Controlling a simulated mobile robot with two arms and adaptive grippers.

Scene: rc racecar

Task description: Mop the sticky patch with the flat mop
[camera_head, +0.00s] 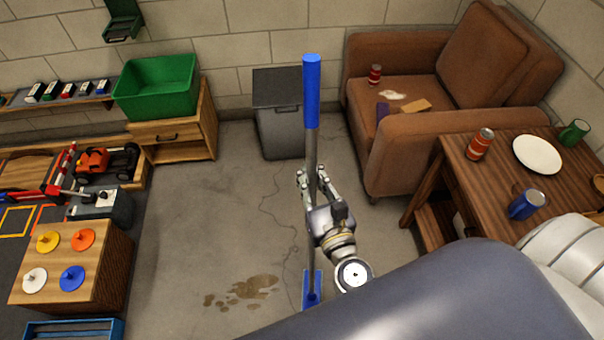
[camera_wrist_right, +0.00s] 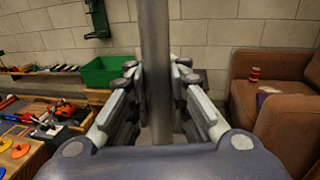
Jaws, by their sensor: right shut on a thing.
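The flat mop (camera_head: 312,95) stands nearly upright, with a blue grip on top, a grey pole and a blue flat head (camera_head: 312,288) low at the floor. My right gripper (camera_head: 316,178) is shut on the pole about midway down. The pole (camera_wrist_right: 155,70) also shows between the fingers in the right wrist view. The sticky patch (camera_head: 243,291) is a brown stain with several blots on the concrete floor, to the left of the mop head and apart from it. Part of the mop head is hidden by my arm. My left gripper is not in view.
A dark bin (camera_head: 281,130) stands by the back wall. A brown armchair (camera_head: 400,135) and a wooden table (camera_head: 490,185) with cans, mugs and a plate are on the right. A wooden block with discs (camera_head: 75,262) bounds the floor on the left. The floor around the patch is clear.

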